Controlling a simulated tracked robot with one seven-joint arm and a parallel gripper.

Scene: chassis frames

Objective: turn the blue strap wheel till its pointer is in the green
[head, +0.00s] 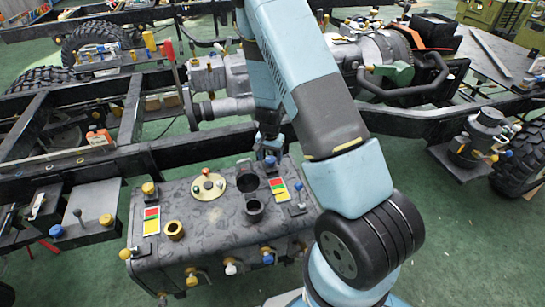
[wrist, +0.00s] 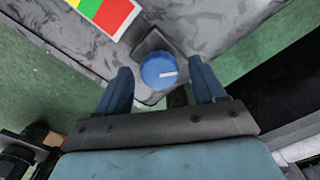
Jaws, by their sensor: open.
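The blue strap wheel (wrist: 158,66) is a round blue knob on the edge of a dark grey box, with a short white mark pointing right. In the head view a small blue knob (head: 270,160), seemingly the same wheel, shows just below my gripper (head: 267,145). In the wrist view my gripper (wrist: 161,82) is open, one dark blue finger on each side of the wheel, with gaps; contact cannot be told. A plate of green, yellow and red (wrist: 103,12) lies up and left of the wheel, and the white mark does not point at it.
The grey box (head: 222,225) carries other knobs, a round yellow dial (head: 208,186), a brass ring (head: 174,230) and another coloured plate (head: 151,220). A black chassis rail (head: 195,150) runs close behind it. Green floor is free in front.

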